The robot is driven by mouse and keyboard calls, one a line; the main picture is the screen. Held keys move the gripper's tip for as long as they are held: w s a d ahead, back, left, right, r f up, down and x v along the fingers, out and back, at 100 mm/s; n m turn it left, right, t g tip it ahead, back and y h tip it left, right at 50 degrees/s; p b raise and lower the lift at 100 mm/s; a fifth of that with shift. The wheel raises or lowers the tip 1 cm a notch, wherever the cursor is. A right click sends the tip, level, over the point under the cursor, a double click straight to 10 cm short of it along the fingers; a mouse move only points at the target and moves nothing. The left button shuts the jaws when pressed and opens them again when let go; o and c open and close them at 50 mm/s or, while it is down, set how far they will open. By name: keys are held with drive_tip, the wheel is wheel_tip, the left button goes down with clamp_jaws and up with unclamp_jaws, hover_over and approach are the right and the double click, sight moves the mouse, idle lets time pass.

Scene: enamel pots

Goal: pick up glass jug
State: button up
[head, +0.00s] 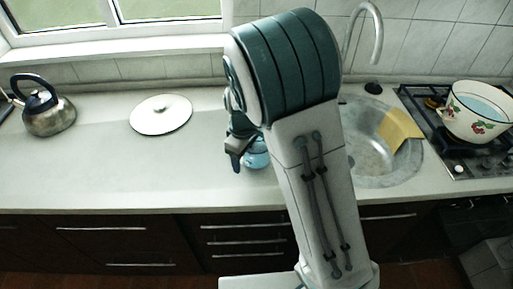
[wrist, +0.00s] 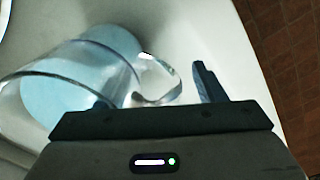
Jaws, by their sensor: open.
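The glass jug (head: 257,158) stands on the counter left of the sink, partly hidden behind my arm, with something light blue in it. In the wrist view the clear jug (wrist: 82,62) fills the left and middle, its curved handle (wrist: 163,82) towards the right. My gripper (head: 239,152) is open, low over the counter right beside the jug. In the wrist view one dark finger stands to the right of the handle, apart from it. The other finger is mostly hidden at the jug's glass, so contact there cannot be told.
A white round lid (head: 160,114) and a steel kettle (head: 48,110) are on the counter to the left. The sink (head: 365,150) with a yellow cloth (head: 398,128) is right of my arm. A flowered pot (head: 476,112) is on the stove. The left counter front is clear.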

clamp_jaws()
drive_tip(key=shift+r, duration=0.2)
idle(0.4)
drive_tip(key=shift+a+r, duration=0.1)
drive_tip(key=shift+w+r+b, duration=0.1)
drive_tip(key=shift+r+b, duration=0.25)
drive_tip(key=shift+r, duration=1.4)
drive_tip(key=w+d+r+b, duration=0.2)
drive_tip(key=d+r, duration=0.5)
drive_tip(key=d, duration=0.4)
drive_tip(key=shift+w+d, duration=0.15)
drive_tip(key=shift+w, duration=0.35)
drive_tip(key=shift+d, duration=0.1)
